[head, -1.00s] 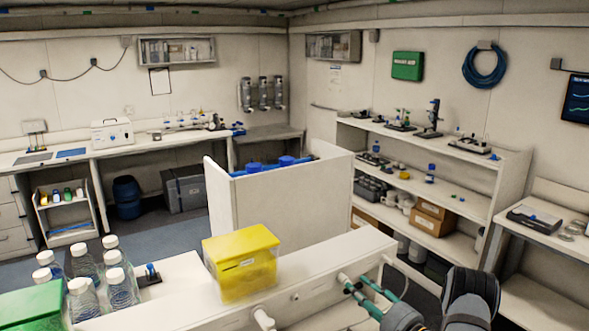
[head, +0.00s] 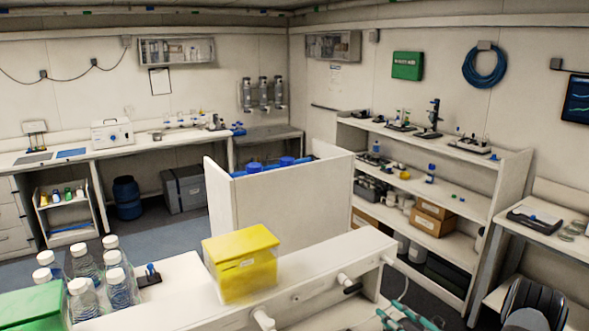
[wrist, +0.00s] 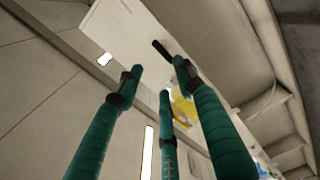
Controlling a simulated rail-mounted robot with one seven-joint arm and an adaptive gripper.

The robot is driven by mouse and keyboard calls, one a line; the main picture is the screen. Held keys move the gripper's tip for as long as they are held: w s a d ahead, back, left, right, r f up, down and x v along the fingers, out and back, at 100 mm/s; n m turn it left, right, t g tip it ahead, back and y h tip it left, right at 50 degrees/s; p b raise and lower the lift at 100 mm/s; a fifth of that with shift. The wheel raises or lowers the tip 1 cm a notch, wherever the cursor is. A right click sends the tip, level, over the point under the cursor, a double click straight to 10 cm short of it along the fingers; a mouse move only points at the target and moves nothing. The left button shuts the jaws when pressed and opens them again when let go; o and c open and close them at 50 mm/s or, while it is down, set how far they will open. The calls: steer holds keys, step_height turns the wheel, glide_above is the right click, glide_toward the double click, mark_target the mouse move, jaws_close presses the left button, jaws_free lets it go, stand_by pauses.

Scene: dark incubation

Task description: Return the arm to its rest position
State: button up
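My gripper (head: 408,316) shows at the bottom right of the head view, partly cut off by the lower edge. Its teal fingers are below the right end of the white bench front. In the wrist view my gripper (wrist: 160,78) has its three teal fingers spread apart, with nothing between them. Part of my dark arm shows at the lower right corner of the head view.
A yellow box (head: 241,266) sits on the white bench ledge (head: 330,262). Several clear bottles (head: 119,285) and a green box (head: 32,307) stand at the lower left. White shelves (head: 470,207) stand at right, near a side bench (head: 546,232). Open floor shows at left.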

mark_target(357, 288)
steer(key=x, duration=1.2)
steer(key=shift+d, duration=0.1)
steer(key=shift+f+n+b, duration=0.1)
steer(key=shift+n+b, duration=0.7)
steer(key=shift+n, duration=0.4)
steer(key=shift+r+n, duration=0.2)
steer(key=shift+n, duration=0.6)
